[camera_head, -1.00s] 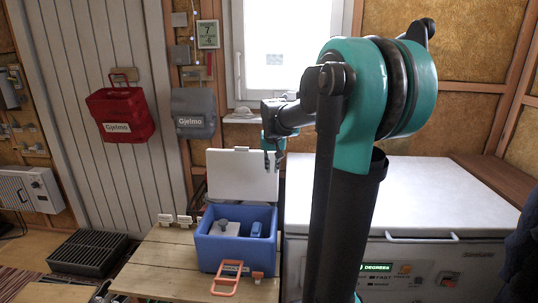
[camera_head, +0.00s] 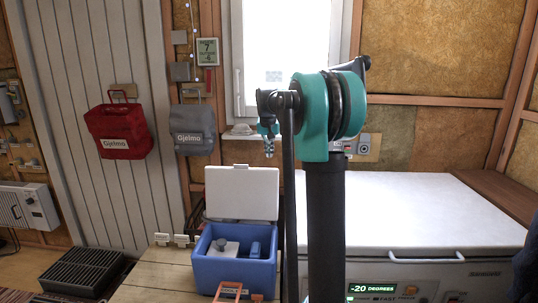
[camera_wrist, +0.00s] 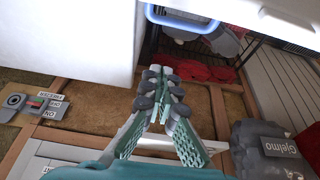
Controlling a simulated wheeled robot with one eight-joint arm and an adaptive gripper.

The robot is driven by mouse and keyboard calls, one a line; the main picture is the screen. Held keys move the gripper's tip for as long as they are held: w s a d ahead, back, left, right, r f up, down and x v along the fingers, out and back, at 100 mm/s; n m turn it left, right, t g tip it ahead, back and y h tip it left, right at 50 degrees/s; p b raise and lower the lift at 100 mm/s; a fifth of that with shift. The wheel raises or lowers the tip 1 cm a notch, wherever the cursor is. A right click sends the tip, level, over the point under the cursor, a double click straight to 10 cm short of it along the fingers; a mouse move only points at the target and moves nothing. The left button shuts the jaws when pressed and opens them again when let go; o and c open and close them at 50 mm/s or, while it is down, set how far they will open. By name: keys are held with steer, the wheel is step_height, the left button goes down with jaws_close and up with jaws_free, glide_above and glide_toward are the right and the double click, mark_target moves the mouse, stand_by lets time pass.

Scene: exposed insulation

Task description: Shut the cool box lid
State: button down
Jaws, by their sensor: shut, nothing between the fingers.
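The blue cool box (camera_head: 212,270) stands on a wooden table, its white lid (camera_head: 241,193) raised upright at the back. Its inside shows, with a pale block (camera_head: 223,248) and a blue item (camera_head: 255,249) in it. An orange handle (camera_head: 229,290) sits at its front. My gripper (camera_head: 268,150) is shut and empty, above the lid's upper right part and apart from it in the picture. Its depth relative to the lid is hard to judge. In the wrist view my gripper (camera_wrist: 164,74) has its fingertips together; a blue rim (camera_wrist: 180,28) and a white panel (camera_wrist: 292,22) show beyond.
A white chest freezer (camera_head: 420,205) stands right of the table. Small white clips (camera_head: 172,240) lie left of the cool box. A red bag (camera_head: 117,130) and a grey bag (camera_head: 192,130) hang on the wall. A dark grate (camera_head: 82,272) lies on the floor at left.

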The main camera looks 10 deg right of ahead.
steer(key=x, duration=0.8)
steer(key=shift+s+a+r, duration=0.1)
steer(key=shift+s+a, duration=0.15)
steer(key=shift+s, duration=0.45)
steer(key=shift+s+a+f, duration=0.1)
steer(key=shift+s+a, duration=0.1)
steer(key=shift+s, duration=0.45)
steer(key=shift+s+a+r, duration=0.1)
steer(key=shift+s+a, duration=0.15)
steer(key=shift+s, duration=0.45)
